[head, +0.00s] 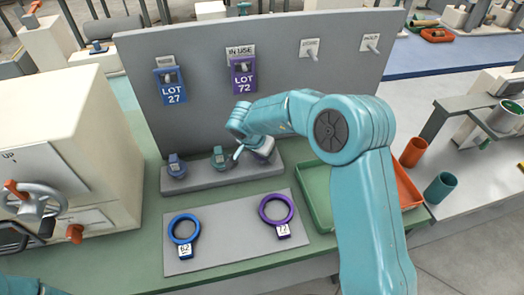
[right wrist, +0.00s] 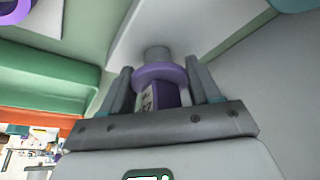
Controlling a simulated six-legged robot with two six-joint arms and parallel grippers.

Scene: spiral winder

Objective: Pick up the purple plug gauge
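The purple plug gauge (right wrist: 158,88) stands in its grey holder (right wrist: 125,42) in the right wrist view, with a purple collar, a grey upper end and a white label. My right gripper (right wrist: 162,88) is open around it, one finger on each side, with narrow gaps beside the gauge body. In the head view my right gripper (head: 255,152) is at the right end of the grey rack (head: 225,181) and hides the purple gauge. A blue plug gauge (head: 177,166) and a teal plug gauge (head: 219,157) stand left of it. My left gripper is out of view.
A grey panel (head: 200,120) with hanging LOT 27 and LOT 72 tags stands behind the rack. A grey mat (head: 232,238) in front holds a blue ring (head: 184,230) and a purple ring (head: 276,211). A green tray (head: 316,200) is at right, partly behind my arm.

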